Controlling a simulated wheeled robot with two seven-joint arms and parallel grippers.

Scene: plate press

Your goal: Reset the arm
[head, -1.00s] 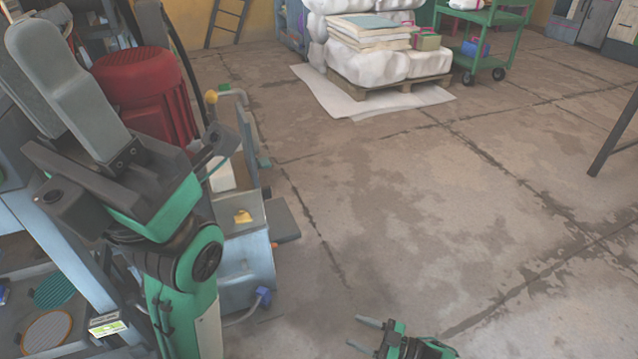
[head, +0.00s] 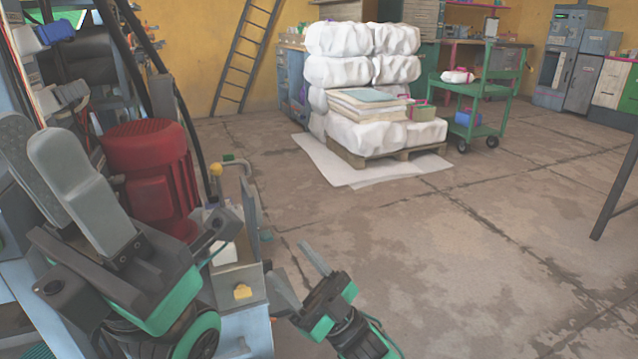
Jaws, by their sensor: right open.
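My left gripper (head: 38,140) is large and close at the left side of the head view. Its two grey finger pads point up and to the left, seen side by side, and the gap between them is not clear. My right gripper (head: 288,262) is at the bottom centre, with its two grey fingers apart and nothing between them. Its fingers point up and to the left, next to the machine's grey-blue housing. Most of the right arm is below the picture.
A machine with a red ribbed motor (head: 150,170) and a yellow knob (head: 216,169) stands just behind my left gripper. A pallet (head: 385,155) with white bales, a green trolley (head: 480,90) and a ladder (head: 245,55) are further back. The floor (head: 450,260) at centre right is open.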

